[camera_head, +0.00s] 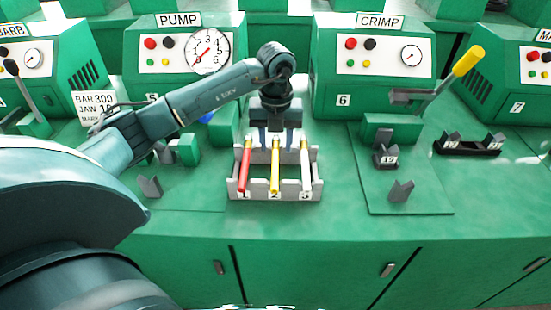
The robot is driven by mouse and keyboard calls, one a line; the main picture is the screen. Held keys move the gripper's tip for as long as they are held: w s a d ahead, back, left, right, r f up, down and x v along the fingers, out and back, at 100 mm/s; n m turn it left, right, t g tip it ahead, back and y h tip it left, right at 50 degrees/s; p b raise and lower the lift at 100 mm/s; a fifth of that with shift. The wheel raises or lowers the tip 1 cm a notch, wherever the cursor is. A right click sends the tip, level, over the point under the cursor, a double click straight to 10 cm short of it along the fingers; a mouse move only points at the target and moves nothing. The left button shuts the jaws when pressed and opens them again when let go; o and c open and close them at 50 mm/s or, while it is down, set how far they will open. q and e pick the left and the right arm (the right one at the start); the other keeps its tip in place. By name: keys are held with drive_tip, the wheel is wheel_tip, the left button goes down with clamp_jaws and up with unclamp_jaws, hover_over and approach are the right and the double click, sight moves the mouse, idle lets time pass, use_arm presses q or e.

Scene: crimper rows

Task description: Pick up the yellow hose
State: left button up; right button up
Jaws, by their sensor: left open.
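The yellow hose (275,172) lies in the middle slot of a grey rack (312,189) on the green bench, between a red hose (244,170) on the left and a white hose (305,165) on the right. The rack's front carries number labels under the hoses. My left gripper (276,143) is open and points down over the back end of the yellow hose. Its fingers appear to be on either side of that end; I cannot tell whether they touch it. My right gripper is not in view.
Behind the rack stand the green PUMP machine (160,80) and CRIMP machine (330,98). The crimp machine's yellow-handled lever (468,61) rises at right. Grey V-blocks (400,190) stand on a plate to the right of the rack. The bench in front of the rack is clear.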

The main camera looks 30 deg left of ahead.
sight(275, 161)
use_arm(q)
drive_tip(key=shift+w+a+f+p, duration=0.1)
drive_tip(key=shift+f+p, duration=0.1)
drive_tip(key=shift+f, duration=1.25)
drive_tip(key=shift+a+f+p, duration=0.1)
drive_tip(key=shift+f+p, duration=0.1)
drive_tip(key=shift+f, duration=1.25)
clamp_jaws()
